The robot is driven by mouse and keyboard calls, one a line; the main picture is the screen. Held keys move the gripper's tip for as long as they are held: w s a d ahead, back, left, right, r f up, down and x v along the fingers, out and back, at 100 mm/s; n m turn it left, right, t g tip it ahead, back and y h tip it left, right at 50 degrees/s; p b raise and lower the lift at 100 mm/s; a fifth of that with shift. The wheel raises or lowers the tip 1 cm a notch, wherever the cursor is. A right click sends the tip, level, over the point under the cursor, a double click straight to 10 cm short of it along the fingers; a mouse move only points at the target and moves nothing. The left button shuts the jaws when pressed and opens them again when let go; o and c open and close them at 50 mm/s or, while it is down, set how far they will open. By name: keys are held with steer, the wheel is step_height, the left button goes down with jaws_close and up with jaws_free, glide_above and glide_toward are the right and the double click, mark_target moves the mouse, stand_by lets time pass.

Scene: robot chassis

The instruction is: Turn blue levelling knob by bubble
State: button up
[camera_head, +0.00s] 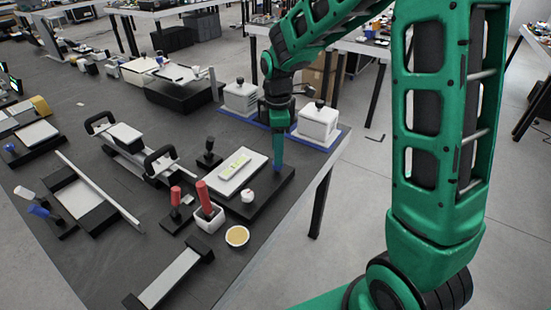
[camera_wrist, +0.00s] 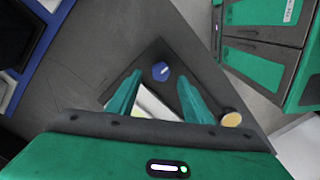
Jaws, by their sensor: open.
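The blue levelling knob (camera_wrist: 161,72) is a small blue faceted piece with a pale mark on its top. In the wrist view it sits on a dark base plate, just beyond and between my open fingertips, apart from both. In the head view my gripper (camera_head: 277,160) points down at the right end of that dark plate and hides most of the knob. The white block with the yellow-green bubble vial (camera_head: 236,166) lies on the same plate, left of my gripper. In the wrist view my gripper (camera_wrist: 158,88) shows two green fingers spread apart with nothing held.
White boxes (camera_head: 318,122) on a blue mat stand behind. The table's right edge is close to the plate.

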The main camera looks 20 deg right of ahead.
steer(key=shift+f, duration=1.85)
steer(key=shift+c, duration=0.7)
steer(key=c, duration=0.9)
